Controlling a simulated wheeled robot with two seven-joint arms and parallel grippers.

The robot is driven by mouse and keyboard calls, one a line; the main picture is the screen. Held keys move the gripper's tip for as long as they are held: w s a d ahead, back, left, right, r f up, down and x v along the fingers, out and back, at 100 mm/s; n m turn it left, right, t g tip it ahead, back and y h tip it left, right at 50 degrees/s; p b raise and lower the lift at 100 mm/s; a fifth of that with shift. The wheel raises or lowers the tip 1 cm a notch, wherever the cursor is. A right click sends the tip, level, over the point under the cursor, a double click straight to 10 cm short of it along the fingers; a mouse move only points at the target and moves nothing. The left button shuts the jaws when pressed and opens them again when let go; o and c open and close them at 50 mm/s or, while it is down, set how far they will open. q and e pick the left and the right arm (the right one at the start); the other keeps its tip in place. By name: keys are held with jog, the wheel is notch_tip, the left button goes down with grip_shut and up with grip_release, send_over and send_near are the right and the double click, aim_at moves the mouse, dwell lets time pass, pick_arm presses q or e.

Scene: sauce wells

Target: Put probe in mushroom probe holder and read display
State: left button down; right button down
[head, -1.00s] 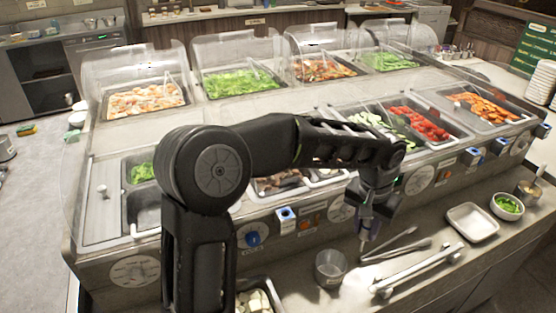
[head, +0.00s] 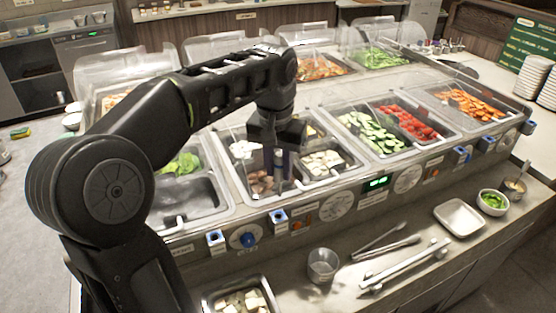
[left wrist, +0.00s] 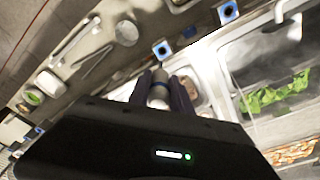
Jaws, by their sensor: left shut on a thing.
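My left gripper (head: 277,160) is over the front wells in the head view, pointing down. It is shut on a grey cylindrical probe (left wrist: 158,92), which shows between its fingers in the left wrist view; the probe's tip is hard to make out. Below and beside it are a well of brown pieces that look like mushrooms (head: 262,184) and a well of pale cubes (head: 322,164). Small blue holders, one left (head: 216,238) and one nearer the middle (head: 278,216), sit on the front panel. A green lit display (head: 377,181) is right of them; its digits are too small to read.
Cucumber (head: 372,132), tomato (head: 408,122) and carrot (head: 470,104) wells lie to the right. On the front counter stand a metal cup (head: 323,264), tongs (head: 387,247), a white tray (head: 459,217) and a bowl of greens (head: 492,201). Clear covers stand behind.

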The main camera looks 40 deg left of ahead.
aim_at(278, 182)
pick_arm(q)
jog(key=shift+a, duration=0.1)
dwell(0.3)
jog(key=shift+f+b, duration=2.25)
jog(key=shift+f, duration=0.6)
jog(key=shift+s, duration=0.2)
jog(key=shift+f+b, duration=0.45)
jog(key=shift+f, duration=0.2)
jog(key=shift+f, duration=0.35)
jog(key=shift+f+b, duration=1.65)
jog(key=shift+f, duration=0.2)
dwell(1.7)
